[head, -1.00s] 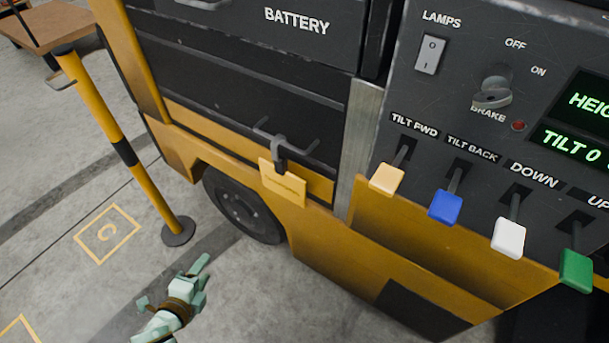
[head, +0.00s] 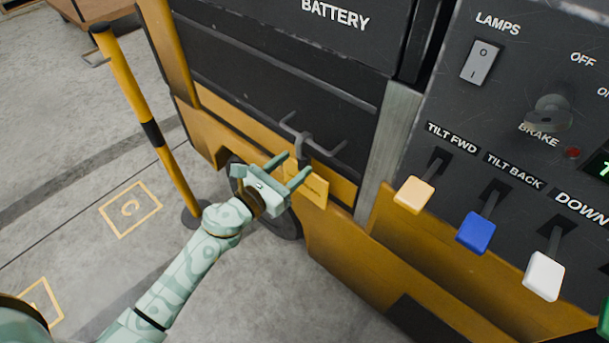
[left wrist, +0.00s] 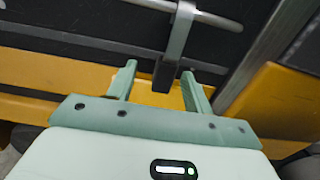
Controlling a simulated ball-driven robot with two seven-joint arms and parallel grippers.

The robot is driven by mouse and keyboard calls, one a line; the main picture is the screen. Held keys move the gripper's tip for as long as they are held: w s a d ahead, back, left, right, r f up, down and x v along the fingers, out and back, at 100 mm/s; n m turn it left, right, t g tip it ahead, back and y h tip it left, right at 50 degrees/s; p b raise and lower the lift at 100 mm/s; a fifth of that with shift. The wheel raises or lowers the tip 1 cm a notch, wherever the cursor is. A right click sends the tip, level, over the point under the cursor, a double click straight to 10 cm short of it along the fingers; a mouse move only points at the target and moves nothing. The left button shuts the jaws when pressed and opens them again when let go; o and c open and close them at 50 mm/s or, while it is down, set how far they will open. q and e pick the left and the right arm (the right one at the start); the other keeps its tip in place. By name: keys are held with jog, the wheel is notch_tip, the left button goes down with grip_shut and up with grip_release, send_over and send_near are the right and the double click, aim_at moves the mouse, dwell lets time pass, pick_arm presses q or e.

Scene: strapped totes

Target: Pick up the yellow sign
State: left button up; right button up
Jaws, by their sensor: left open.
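The yellow sign (head: 313,190) is a small flat plate hanging from a grey hook (head: 303,142) on the drawer's bar handle, on the front of the yellow and black truck. My left gripper (head: 291,168) is open, its two fingers pointing at the sign and covering part of it. In the left wrist view, the hook (left wrist: 181,32) and its dark lower end show between and beyond the open fingers (left wrist: 158,69). There I cannot tell the sign from the yellow truck body behind. Nothing is held. My right gripper is out of view.
A control panel with tilt levers, yellow (head: 414,195), blue (head: 475,233) and white (head: 544,276), stands right of the sign. A yellow post (head: 150,130) stands at left on the floor. A wheel (head: 285,222) is below the gripper.

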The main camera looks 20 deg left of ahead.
aim_at(301, 165)
pick_arm(q)
jog(key=x, duration=0.3)
jog(key=b+x, duration=0.1)
jog(key=x, duration=0.1)
jog(key=shift+w+d+f, duration=0.15)
jog(key=shift+d+f, duration=0.25)
jog(key=shift+d, duration=0.05)
grip_shut()
